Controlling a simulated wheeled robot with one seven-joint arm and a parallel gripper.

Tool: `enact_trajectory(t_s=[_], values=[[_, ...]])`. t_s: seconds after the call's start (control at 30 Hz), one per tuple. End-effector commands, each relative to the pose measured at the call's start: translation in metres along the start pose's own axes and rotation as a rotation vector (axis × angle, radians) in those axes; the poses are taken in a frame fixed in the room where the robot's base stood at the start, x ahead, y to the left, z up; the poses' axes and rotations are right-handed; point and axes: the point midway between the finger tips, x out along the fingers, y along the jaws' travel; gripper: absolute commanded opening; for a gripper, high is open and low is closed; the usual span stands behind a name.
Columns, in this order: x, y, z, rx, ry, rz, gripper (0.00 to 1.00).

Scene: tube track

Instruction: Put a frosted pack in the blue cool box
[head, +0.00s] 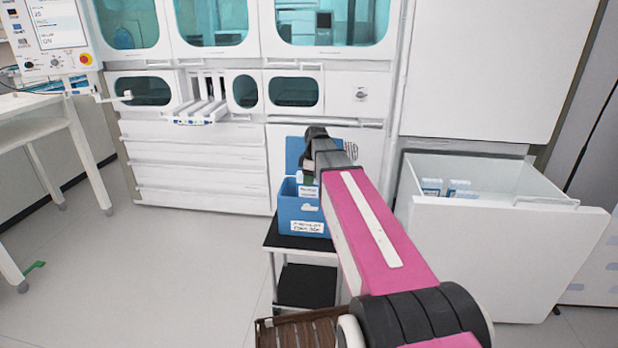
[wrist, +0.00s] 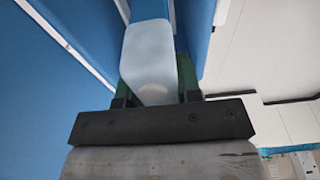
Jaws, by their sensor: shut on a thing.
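The blue cool box (head: 289,212) stands on a small cart with a black top, its lid raised behind it. My gripper (head: 308,176) is over the box's opening, partly hidden behind my pink arm in the head view. In the wrist view my gripper (wrist: 152,88) is shut on a pale, frosted pack (wrist: 150,52) between its green fingers. Blue walls of the cool box (wrist: 75,75) show around the pack there. I cannot tell whether the pack touches the box floor.
An open white freezer drawer (head: 500,240) at the right holds several blue-and-white packs (head: 458,188). The cart (head: 305,285) has a lower shelf. A brown slatted crate (head: 300,330) is at the front. A white table (head: 45,125) stands at the left; the floor there is mostly clear.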

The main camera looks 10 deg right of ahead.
Motion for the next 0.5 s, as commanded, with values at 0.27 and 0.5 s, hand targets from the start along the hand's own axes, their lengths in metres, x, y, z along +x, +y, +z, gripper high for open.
enact_trajectory(t_s=[0.27, 0.5], values=[[0.0000, 0.0002, -0.0001, 0.000, 0.000, 0.001, 0.03], [0.0066, 0.0000, 0.0010, 0.000, 0.000, 0.000, 0.03]])
